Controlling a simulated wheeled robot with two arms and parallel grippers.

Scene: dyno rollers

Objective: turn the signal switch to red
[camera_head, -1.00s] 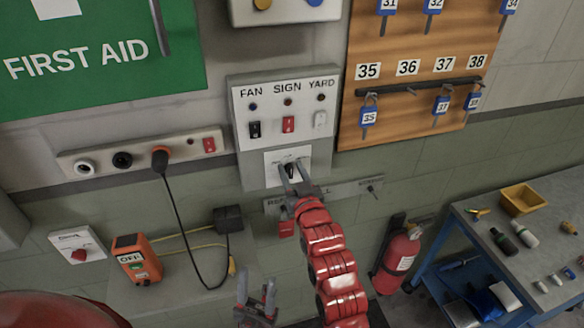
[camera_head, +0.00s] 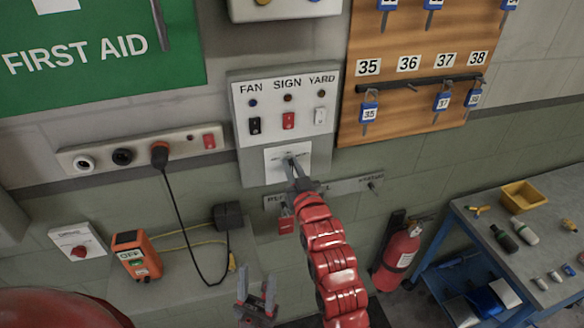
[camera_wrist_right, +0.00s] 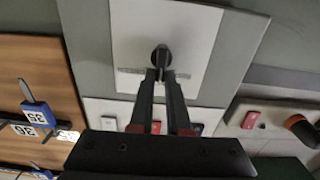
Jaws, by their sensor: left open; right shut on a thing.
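The signal switch is a small black knob (camera_wrist_right: 160,54) on a white plate (camera_head: 273,161) below the FAN, SIGN and YARD panel. My right gripper (camera_head: 291,162) reaches up from below and is shut on the knob. In the right wrist view, its two fingertips (camera_wrist_right: 160,73) meet at the knob's near end. The marks on the plate are too small to read, and the gripper hides most of the knob in the head view. My left gripper (camera_head: 257,298) is open and empty, low in the picture, away from the wall.
Above the plate are three rocker switches, the SIGN one red (camera_head: 288,121). A socket strip (camera_head: 184,147) with a plugged cable is at left. A red padlock (camera_head: 286,224) hangs just below. A key board (camera_head: 405,90), fire extinguisher (camera_head: 397,257) and workbench (camera_head: 550,235) are at right.

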